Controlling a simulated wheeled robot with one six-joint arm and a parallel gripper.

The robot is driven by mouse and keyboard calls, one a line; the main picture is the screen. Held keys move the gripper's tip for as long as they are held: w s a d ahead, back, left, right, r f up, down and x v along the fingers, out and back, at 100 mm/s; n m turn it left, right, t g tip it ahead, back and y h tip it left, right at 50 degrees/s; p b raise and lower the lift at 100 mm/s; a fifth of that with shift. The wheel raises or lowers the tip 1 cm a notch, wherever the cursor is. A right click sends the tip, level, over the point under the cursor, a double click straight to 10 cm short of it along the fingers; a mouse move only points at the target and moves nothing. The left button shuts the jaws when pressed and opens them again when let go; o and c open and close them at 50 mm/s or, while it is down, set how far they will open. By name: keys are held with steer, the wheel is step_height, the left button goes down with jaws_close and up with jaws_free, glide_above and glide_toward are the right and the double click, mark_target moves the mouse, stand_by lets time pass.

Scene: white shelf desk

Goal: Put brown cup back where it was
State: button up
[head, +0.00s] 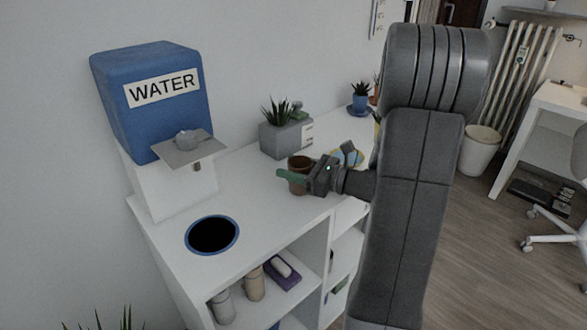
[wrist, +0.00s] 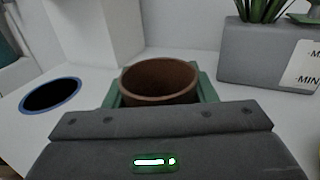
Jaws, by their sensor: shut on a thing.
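The brown cup (head: 297,166) is upright at the white shelf desk's top, in front of the grey planter. My gripper (head: 293,178) reaches it from the right and is shut on it, with green fingers on both sides. In the wrist view the brown cup (wrist: 160,80) shows its open rim between the fingers of my gripper (wrist: 158,92), and it looks empty. Its lower part is hidden by my gripper. I cannot tell whether its base touches the desk top.
A blue water dispenser (head: 150,100) stands at the left, with a blue-rimmed round hole (head: 212,252) in front. The grey planter (head: 286,138) is behind the cup. A small blue plant pot (head: 360,101) stands farther back. Desk top (head: 262,205) between hole and cup is clear.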

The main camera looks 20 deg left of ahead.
steer(key=shift+f, duration=0.15)
steer(key=o, duration=1.2)
steer(key=shift+r, duration=0.25)
steer(key=d+p, duration=0.1)
steer(key=d, duration=1.1)
steer(key=shift+f, duration=0.1)
